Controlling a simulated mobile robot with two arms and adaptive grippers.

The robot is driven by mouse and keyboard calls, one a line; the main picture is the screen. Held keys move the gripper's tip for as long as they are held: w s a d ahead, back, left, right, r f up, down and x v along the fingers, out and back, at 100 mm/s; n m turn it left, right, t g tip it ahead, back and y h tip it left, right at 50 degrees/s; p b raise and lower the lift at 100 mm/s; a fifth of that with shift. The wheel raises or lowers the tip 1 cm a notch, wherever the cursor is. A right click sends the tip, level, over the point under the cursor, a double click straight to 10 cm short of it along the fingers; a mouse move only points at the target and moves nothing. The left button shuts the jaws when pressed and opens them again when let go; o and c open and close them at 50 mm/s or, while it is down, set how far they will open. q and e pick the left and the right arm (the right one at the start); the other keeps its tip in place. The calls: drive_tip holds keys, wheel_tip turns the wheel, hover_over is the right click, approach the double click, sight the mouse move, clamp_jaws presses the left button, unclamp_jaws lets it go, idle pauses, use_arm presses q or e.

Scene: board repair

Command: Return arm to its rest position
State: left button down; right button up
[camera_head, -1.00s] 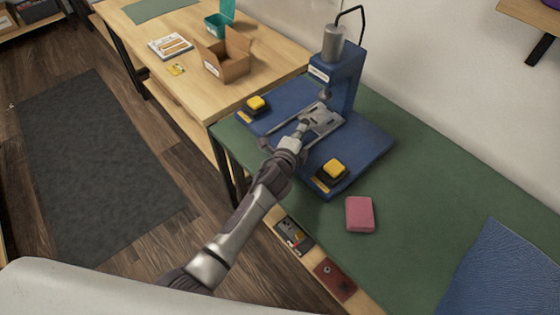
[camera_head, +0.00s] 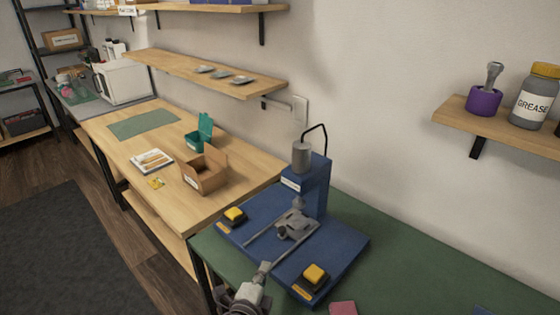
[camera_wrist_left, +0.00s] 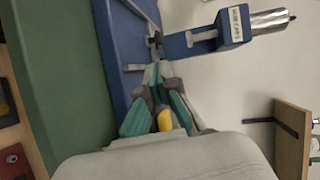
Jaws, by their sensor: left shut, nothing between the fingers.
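My left gripper (camera_head: 265,268) shows at the bottom of the head view, at the front edge of the blue press base. It is shut and empty. In the left wrist view its fingers (camera_wrist_left: 156,80) come together in front of the blue press. The blue press (camera_head: 311,186) stands on the green bench mat, with a grey cylinder on top and a grey metal fixture (camera_head: 297,225) on its base. Yellow buttons sit at the base's left (camera_head: 235,214) and right (camera_head: 315,273) corners. My right gripper is not in view.
A wooden table (camera_head: 120,148) holds an open cardboard box (camera_head: 205,178), a teal bin (camera_head: 199,138) and a green mat (camera_head: 143,123). A pink block (camera_head: 343,308) lies at the bottom edge. Wall shelves hang above, one with a grease jar (camera_head: 537,103) and a purple cup (camera_head: 484,98).

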use_arm(q)
drive_tip(key=s+a+f+n+g+y, duration=0.4)
drive_tip(key=s+a+n+g, duration=0.2)
drive_tip(key=s+a+n, duration=0.65)
drive_tip(key=s+a+n+g, duration=0.2)
drive_tip(key=s+n+g, duration=0.4)
drive_tip(key=s, duration=1.1)
wheel_tip(320, 180, down, 24)
drive_tip(key=g, duration=0.1)
drive_tip(key=s+a+f+g, duration=0.1)
drive_tip(key=s+a+f, duration=0.1)
drive_tip(key=s+f, duration=1.5)
drive_tip(key=shift+s+a+f+g, duration=0.3)
drive_tip(key=shift+f, duration=0.15)
drive_tip(key=shift+w+m, duration=0.1)
drive_tip(key=shift+m, duration=0.15)
